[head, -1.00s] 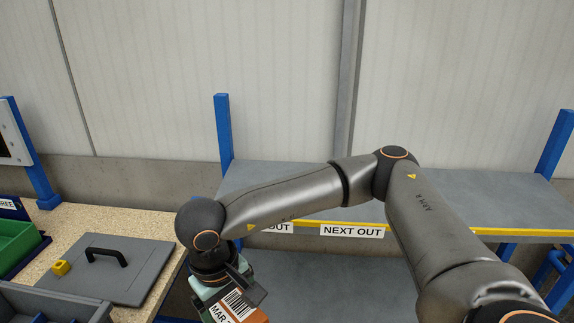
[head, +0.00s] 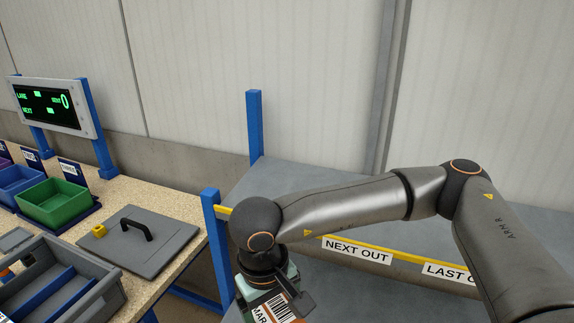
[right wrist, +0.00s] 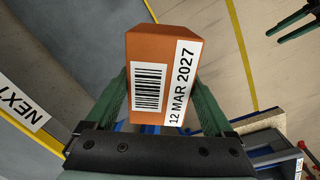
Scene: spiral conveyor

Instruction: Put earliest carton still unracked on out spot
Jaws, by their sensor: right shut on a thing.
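My right gripper (head: 272,297) is shut on an orange carton (right wrist: 158,50). The carton has a barcode label and a date label reading 12 MAR 2027. In the head view the carton (head: 282,312) shows at the bottom edge, partly cut off. The gripper holds it in front of the grey shelf (head: 300,178). A "NEXT OUT" label (head: 357,251) is on the shelf's front edge, just right of the gripper. It shows partly in the right wrist view (right wrist: 22,102).
A "LAST O..." label (head: 447,272), cut by my arm, is farther right. Left stands a bench with a grey lidded plate (head: 150,255), a green bin (head: 52,204), a grey tray (head: 105,290) and a display (head: 48,103). A blue post (head: 216,245) stands between bench and shelf.

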